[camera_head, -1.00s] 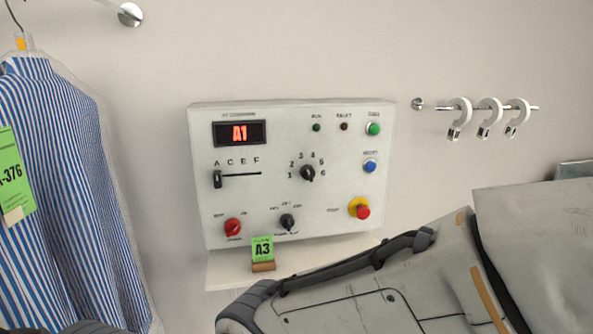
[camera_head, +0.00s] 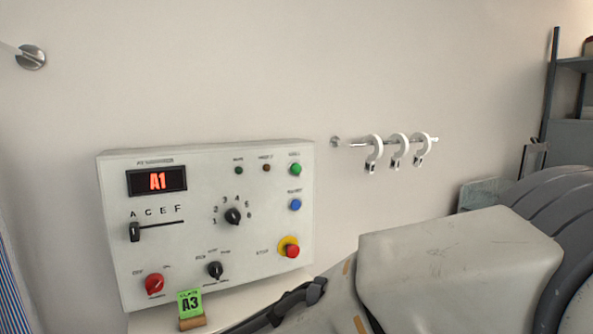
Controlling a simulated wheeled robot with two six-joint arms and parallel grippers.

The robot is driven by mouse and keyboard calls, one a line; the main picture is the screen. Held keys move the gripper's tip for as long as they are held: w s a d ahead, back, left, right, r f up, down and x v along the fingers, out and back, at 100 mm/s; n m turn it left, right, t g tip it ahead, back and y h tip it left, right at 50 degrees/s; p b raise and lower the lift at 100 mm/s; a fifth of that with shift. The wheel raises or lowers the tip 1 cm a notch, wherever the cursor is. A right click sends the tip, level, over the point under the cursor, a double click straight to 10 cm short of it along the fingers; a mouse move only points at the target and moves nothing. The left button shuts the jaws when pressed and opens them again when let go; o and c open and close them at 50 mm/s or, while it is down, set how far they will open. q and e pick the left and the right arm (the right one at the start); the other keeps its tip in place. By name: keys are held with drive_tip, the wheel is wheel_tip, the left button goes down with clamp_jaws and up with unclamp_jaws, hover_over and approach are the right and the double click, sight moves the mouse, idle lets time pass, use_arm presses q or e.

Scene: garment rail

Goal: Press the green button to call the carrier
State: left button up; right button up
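The green button (camera_head: 295,170) is at the upper right of the white control panel (camera_head: 255,160) on the wall, above a blue button (camera_head: 295,204). The panel's display (camera_head: 157,181) reads A1 in red. A slider lever (camera_head: 135,232) stands at the left end of its slot, by the letter A. A rotary knob (camera_head: 233,216) with numbers around it is in the middle. My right arm fills the lower right, in front of the shelf under the panel. Neither gripper's fingertips show in the head view, and nothing is seen touching the green button.
A red button on a yellow ring (camera_head: 290,248), a red knob (camera_head: 154,284) and a black knob (camera_head: 215,270) are low on the panel. White hooks (camera_head: 398,147) hang on a short rail. A striped shirt (camera_head: 12,295) shows at the left edge.

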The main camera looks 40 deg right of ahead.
clamp_jaws()
idle(1.5)
